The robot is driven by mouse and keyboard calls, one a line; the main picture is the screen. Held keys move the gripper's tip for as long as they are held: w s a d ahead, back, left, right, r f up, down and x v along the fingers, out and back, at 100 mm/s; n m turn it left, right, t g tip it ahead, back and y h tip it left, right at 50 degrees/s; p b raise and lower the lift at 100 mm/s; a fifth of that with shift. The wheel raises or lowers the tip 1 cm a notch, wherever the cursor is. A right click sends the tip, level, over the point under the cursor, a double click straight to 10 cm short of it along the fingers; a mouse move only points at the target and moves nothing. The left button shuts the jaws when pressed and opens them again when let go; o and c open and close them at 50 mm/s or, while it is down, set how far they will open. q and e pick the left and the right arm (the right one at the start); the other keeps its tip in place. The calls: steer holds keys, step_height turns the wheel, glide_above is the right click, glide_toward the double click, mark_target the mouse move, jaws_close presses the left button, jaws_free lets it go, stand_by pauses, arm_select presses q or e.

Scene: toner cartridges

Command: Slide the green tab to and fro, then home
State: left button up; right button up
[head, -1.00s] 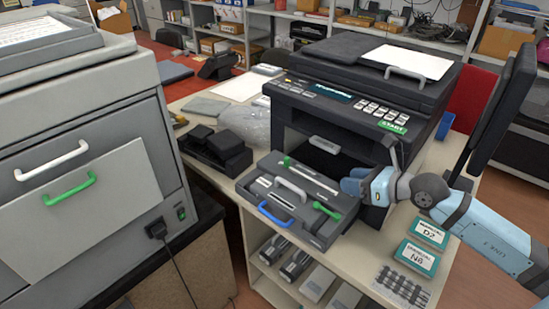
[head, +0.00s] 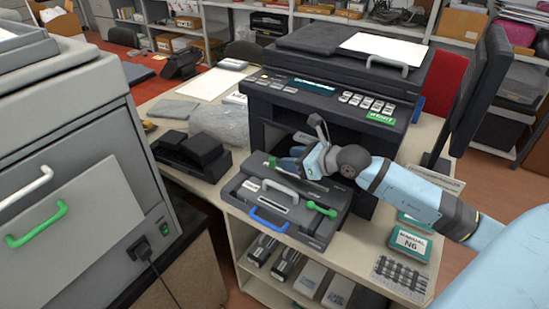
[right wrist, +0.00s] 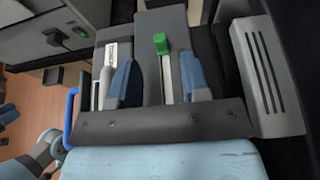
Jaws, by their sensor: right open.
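The green tab (head: 272,161) stands at the far left end of a straight slot in the dark grey cartridge unit (head: 240,192). It also shows in the right wrist view (right wrist: 160,43), upright at the far end of its pale slot. My right gripper (head: 289,161) reaches in from the right over the unit, close to the tab. In the right wrist view its two blue fingers (right wrist: 156,68) are open on either side of the slot. The tab lies ahead between them, with no visible contact. My left gripper is not in view.
The unit also carries a white handle (head: 281,188), a blue handle (head: 268,222) and a green lever (head: 322,209). The black printer (head: 330,85) stands close behind. A black desk device (head: 190,155) is to the left, and manual boxes (head: 410,245) are at the right.

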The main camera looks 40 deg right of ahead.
mark_target(273, 158)
steer(key=x, duration=0.6)
steer(key=shift+a, duration=0.1)
jaws_close()
